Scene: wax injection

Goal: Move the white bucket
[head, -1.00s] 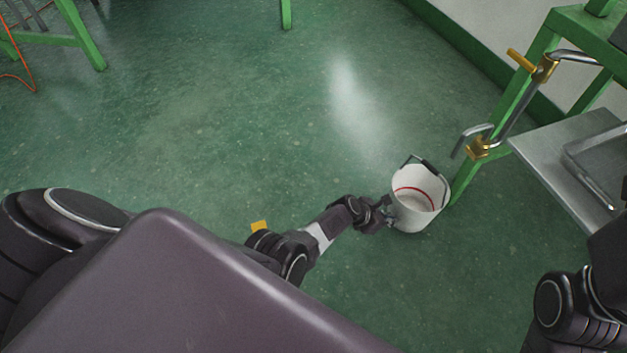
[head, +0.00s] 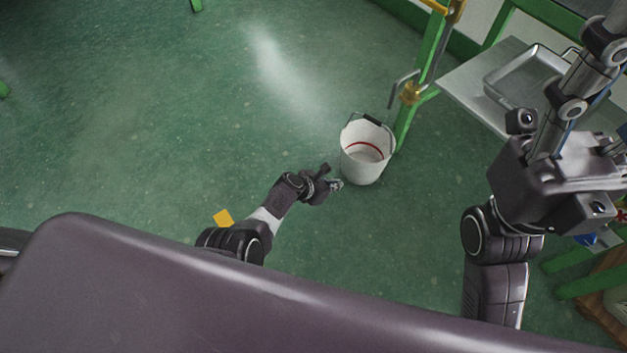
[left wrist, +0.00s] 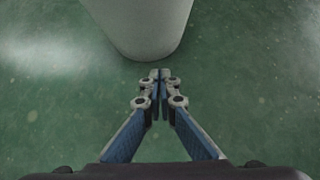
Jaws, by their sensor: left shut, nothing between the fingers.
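The white bucket (head: 361,168) stands upright on the green floor in the head view. It has a red line inside and a dark grip on its wire handle (head: 372,120), which is at the rim's far side. My left gripper (head: 338,185) is low, just left of the bucket's lower side. In the left wrist view my left gripper (left wrist: 160,75) is shut and empty, its tips just short of the bucket's base (left wrist: 140,30). My right arm shows at the right of the head view, but its fingers cannot be made out.
A green frame (head: 425,75) with brass and metal pipe fittings stands just behind and right of the bucket. A metal tray (head: 465,85) sits right of it. A yellow floor mark (head: 223,218) lies near my left arm. The floor left of the bucket is clear.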

